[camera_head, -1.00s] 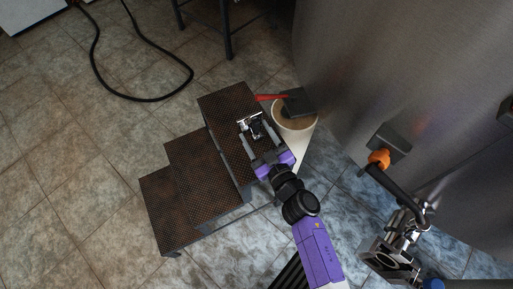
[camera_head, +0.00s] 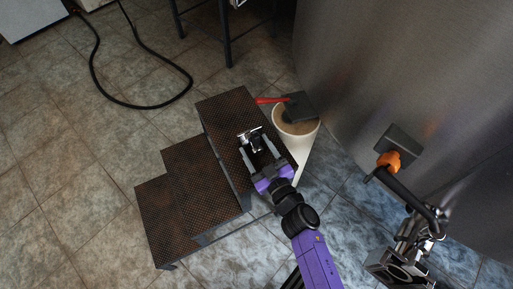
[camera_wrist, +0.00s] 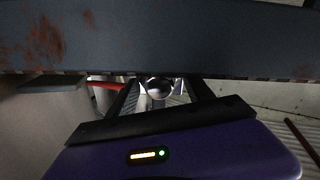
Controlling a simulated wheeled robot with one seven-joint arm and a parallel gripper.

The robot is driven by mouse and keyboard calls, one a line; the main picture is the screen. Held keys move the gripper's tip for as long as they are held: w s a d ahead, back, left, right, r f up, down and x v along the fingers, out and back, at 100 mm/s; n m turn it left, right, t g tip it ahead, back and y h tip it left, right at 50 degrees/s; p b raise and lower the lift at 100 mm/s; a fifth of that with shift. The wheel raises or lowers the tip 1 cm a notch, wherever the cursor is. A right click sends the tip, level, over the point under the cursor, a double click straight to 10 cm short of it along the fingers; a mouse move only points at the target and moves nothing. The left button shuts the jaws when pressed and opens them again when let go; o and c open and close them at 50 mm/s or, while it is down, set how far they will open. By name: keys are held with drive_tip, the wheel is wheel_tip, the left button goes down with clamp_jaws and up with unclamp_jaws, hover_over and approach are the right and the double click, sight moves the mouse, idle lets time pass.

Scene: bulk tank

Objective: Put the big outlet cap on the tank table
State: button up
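The big outlet cap (camera_head: 249,134) is a shiny metal piece with a bright edge, seen over the top step of the dark step stool in the head view. My gripper (camera_head: 253,146) points away from the robot, with one grey finger on each side of the cap. The cap keeps its place between the fingertips as the gripper moves, so it appears gripped. In the wrist view the round metal cap (camera_wrist: 158,88) shows between the two dark fingers; the contact itself is hard to see. A dark-legged table (camera_head: 227,40) is partly in view at the top.
The rusty step stool (camera_head: 225,112) lies under and left of my gripper. A white bucket (camera_head: 305,147) with a red-handled tool (camera_head: 299,106) stands close on the right. The steel tank wall (camera_head: 345,80) fills the right. A black hose (camera_head: 150,104) lies on open floor.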

drive_tip(key=o, duration=0.3)
drive_tip(key=shift+o, duration=0.2)
drive_tip(key=shift+s+r, duration=0.1)
drive_tip(key=shift+r, duration=0.1)
drive_tip(key=p+v, duration=0.3)
drive_tip(key=v, duration=0.9)
